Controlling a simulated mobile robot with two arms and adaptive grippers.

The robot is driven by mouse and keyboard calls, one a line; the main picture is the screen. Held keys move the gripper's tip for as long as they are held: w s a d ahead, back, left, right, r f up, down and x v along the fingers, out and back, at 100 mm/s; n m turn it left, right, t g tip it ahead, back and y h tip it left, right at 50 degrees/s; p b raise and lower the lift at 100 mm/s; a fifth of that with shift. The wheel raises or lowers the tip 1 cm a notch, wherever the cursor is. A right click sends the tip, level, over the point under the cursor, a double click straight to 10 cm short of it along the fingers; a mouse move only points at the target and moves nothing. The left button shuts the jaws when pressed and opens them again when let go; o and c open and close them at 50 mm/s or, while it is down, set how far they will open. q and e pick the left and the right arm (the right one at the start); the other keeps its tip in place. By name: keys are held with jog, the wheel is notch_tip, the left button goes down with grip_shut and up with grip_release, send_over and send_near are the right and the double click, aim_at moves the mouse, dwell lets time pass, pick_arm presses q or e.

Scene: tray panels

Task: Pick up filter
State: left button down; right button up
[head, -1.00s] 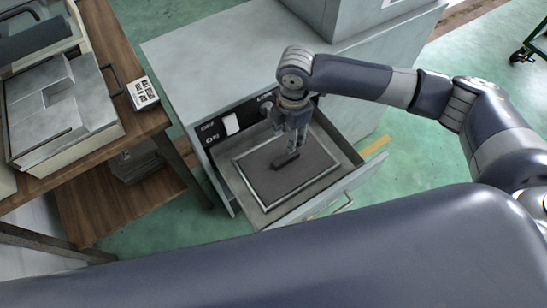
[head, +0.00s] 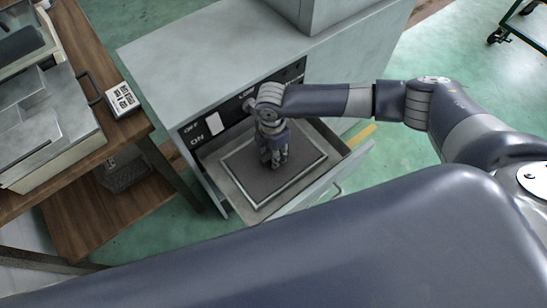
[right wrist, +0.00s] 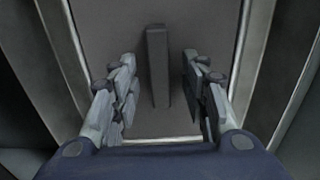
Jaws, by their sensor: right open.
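The filter (head: 301,161) is a flat, dark panel with a light rim, lying in the open drawer. In the right wrist view the filter (right wrist: 208,28) fills the middle, and its raised bar handle (right wrist: 157,50) stands between my fingers. My right gripper (head: 273,163) points down over the filter; in the head view it hides the handle. In the right wrist view the right gripper (right wrist: 159,62) is open, one finger on each side of the handle, with a gap on both sides. My left gripper is out of view.
The open drawer (head: 358,157) juts from a grey cabinet (head: 215,55), its walls close around the filter. The cabinet front has an ON/OFF panel (head: 190,131). A wooden bench (head: 121,137) with a metal box (head: 55,125) and a label stand (head: 121,99) is at left.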

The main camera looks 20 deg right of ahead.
grip_shut()
jog(key=shift+r, duration=0.1)
